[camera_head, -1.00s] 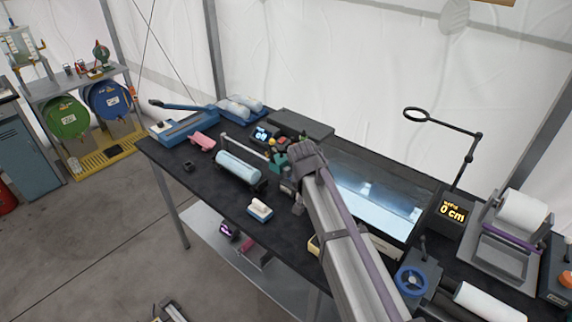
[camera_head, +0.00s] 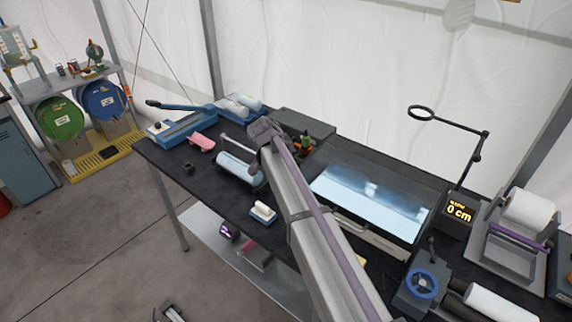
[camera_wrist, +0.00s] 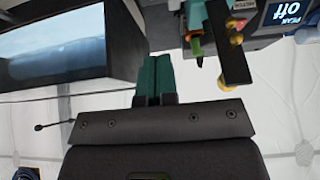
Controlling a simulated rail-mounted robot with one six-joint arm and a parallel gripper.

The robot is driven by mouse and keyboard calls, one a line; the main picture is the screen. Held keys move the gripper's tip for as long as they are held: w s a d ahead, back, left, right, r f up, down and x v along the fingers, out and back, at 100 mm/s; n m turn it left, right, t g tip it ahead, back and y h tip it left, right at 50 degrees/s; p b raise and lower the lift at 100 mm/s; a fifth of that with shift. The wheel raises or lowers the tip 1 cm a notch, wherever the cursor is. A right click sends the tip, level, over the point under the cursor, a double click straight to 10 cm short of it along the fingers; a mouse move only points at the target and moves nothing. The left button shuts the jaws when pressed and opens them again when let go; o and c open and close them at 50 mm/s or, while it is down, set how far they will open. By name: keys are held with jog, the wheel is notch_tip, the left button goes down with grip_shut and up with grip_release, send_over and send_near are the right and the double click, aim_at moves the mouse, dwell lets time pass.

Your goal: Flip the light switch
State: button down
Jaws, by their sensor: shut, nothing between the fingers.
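My gripper (camera_head: 266,136) is at the middle of the long dark bench in the head view, with its fingertips hidden behind the wrist. In the wrist view its two teal fingers (camera_wrist: 154,78) are shut together with nothing between them. A device with a lit "PEAK Off" display (camera_wrist: 289,13) is at the upper right of that view. A black bar with yellow knobs (camera_wrist: 235,50) and a green part (camera_wrist: 196,44) stand close to the right of the fingers, apart from them. I cannot pick out which part is the light switch.
A pale blue roller (camera_head: 238,168), a white-topped block (camera_head: 262,211) and a "0 cm" display box (camera_head: 458,211) stand nearby.

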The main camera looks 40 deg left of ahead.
jog(key=b+x, duration=0.4)
jog(key=x, duration=0.1)
jog(key=b+x, duration=0.3)
jog(key=x, duration=0.1)
jog(key=shift+s+a+f+b, duration=0.1)
jog(key=shift+f+b, duration=0.25)
jog(key=shift+f, duration=0.2)
jog(key=shift+s+f+b, duration=0.25)
jog(key=shift+f+b, duration=0.5)
jog(key=shift+f, duration=0.1)
jog(key=shift+s+f+b, duration=0.2)
jog(key=shift+f+b, duration=0.2)
jog(key=shift+b, duration=0.1)
jog(key=shift+r, duration=0.1)
